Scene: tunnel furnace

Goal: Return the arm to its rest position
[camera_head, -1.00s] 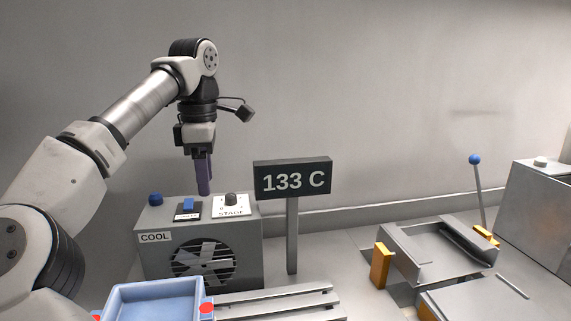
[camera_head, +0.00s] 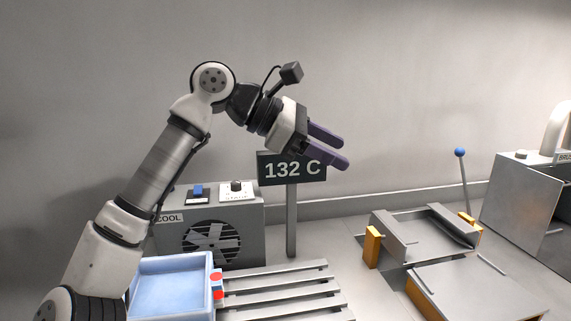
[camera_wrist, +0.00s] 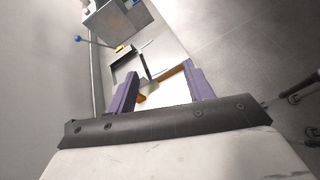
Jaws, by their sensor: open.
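My gripper (camera_head: 338,150) is raised in the air in the head view, in front of the temperature sign's upper right corner. Its two purple fingers are apart and point right and slightly down. Nothing is between them. In the wrist view, my gripper (camera_wrist: 165,85) shows its fingers spread, with the floor and a grey metal tray beyond. The arm is bent, with its elbow high on the left.
The COOL fan box (camera_head: 240,225) and the sign reading 132 C (camera_head: 291,170) stand behind the arm. A blue tray (camera_head: 172,264) sits beside a slatted rack (camera_head: 280,290). Grey metal trays (camera_head: 425,236), a blue-knobbed lever (camera_head: 461,153) and a metal cabinet (camera_head: 522,205) are right.

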